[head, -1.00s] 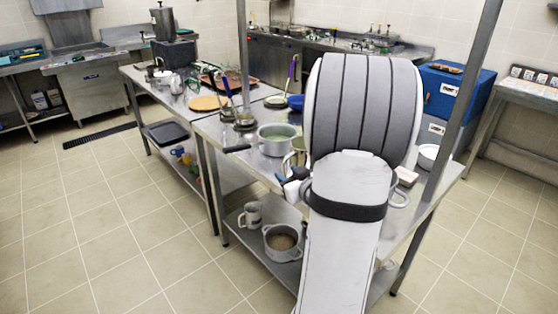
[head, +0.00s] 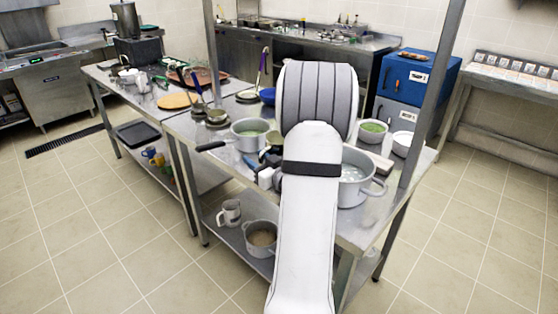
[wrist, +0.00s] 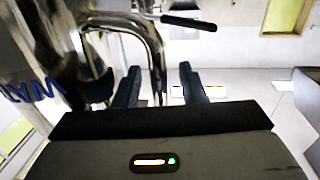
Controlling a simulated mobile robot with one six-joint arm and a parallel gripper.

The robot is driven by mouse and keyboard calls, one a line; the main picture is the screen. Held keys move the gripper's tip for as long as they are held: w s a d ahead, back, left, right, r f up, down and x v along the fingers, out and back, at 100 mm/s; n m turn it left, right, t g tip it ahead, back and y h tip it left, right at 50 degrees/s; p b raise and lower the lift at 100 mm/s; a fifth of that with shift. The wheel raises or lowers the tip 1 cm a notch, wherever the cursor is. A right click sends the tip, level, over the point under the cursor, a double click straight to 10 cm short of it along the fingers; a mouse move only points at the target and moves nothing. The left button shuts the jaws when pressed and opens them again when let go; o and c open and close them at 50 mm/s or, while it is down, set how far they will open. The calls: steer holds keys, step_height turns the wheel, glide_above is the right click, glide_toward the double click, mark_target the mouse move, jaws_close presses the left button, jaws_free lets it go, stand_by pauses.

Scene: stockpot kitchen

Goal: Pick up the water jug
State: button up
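The water jug (wrist: 45,50) is shiny metal and fills the left of the wrist view, with part of a blue label showing. Its curved handle (wrist: 153,45) comes down between the two dark fingers of my gripper (wrist: 159,70). The fingers are apart, with a clear gap between handle and right finger; the left finger is inside the handle loop. In the head view my gripper (head: 266,178) is low over the worktop, partly behind my arm. The jug is mostly hidden there.
A large pot (head: 350,188) stands on the worktop just right of my arm. A metal post (head: 433,100) rises at right.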

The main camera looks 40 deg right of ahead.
steer(key=shift+c, duration=0.2)
jaws_close()
steer(key=shift+r, duration=0.1)
stand_by(0.4)
